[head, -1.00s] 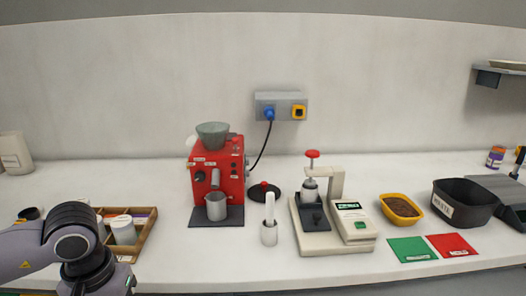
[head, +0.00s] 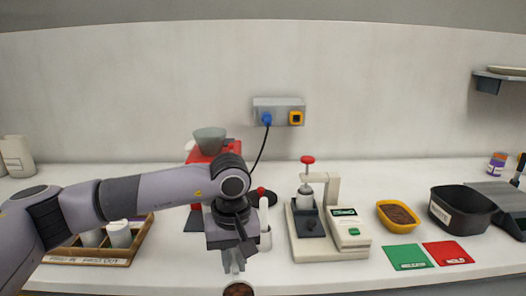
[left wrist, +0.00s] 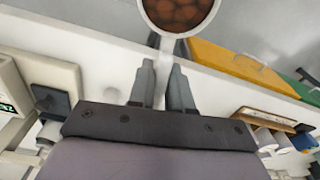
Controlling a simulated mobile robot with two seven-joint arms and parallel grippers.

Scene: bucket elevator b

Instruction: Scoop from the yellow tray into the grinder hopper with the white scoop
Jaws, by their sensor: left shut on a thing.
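My left gripper (head: 234,262) is shut on the handle of the white scoop (left wrist: 164,57). The scoop's bowl holds brown, bean-like pieces (left wrist: 180,12); it also shows at the bottom of the head view (head: 238,288), in front of the counter edge. The yellow tray (head: 393,226) stands on the counter to the right, with brown contents in it. The grey grinder hopper (head: 209,140) sits on top of the red machine (head: 203,155) behind my left arm. The arm hides most of that machine. My right gripper is in neither view.
A white press with a red knob (head: 346,239) stands right of my gripper. A white holder (head: 265,240) is close beside the gripper. A wooden box (head: 118,256) lies under my forearm. Green (head: 407,257) and red (head: 448,254) mats and a black bin (head: 463,211) are at right.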

